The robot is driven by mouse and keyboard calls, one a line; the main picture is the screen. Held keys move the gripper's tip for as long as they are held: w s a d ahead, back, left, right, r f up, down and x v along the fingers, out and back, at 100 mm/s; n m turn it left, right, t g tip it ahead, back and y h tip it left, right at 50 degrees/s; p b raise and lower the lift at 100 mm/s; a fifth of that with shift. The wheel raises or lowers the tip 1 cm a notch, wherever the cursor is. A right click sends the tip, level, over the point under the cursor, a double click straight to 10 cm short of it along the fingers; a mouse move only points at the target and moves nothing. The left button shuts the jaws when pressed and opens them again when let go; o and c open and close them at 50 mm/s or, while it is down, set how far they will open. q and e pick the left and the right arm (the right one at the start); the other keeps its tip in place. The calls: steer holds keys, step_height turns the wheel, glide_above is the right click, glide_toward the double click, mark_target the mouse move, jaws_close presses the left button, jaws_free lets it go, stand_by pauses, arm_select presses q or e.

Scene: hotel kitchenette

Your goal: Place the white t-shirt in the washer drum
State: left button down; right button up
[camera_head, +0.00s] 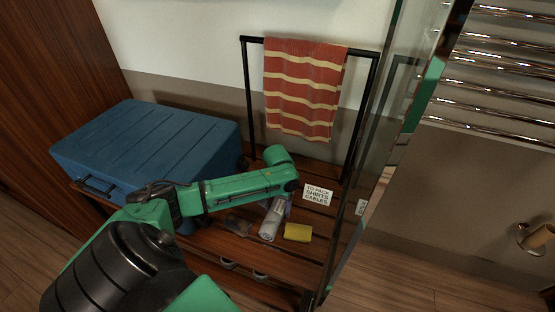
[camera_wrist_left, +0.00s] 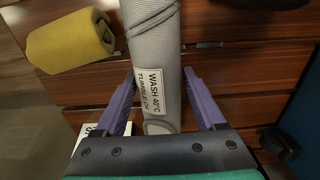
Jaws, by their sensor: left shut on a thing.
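The rolled t-shirt (camera_head: 270,222) is pale grey-white and lies on a dark wooden slatted bench. In the left wrist view the rolled t-shirt (camera_wrist_left: 155,45) has a label reading "WASH 40°C" and a second line that starts with "TUMBLE". My left gripper (camera_head: 287,203) points down at the roll's far end. In the left wrist view my left gripper (camera_wrist_left: 163,95) has its purple fingers on either side of the roll, shut on it. The roll appears still at slat level. No washer drum shows in either view. My right gripper is not in view.
A yellow roll (camera_head: 298,232) lies close beside the t-shirt. A packing card (camera_head: 317,195) is behind it. A blue suitcase (camera_head: 150,140) fills the bench's left side. A striped towel (camera_head: 303,90) hangs on the rail behind. A glass panel (camera_head: 372,150) stands at right.

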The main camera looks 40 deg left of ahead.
arm_select(q)
jaws_free()
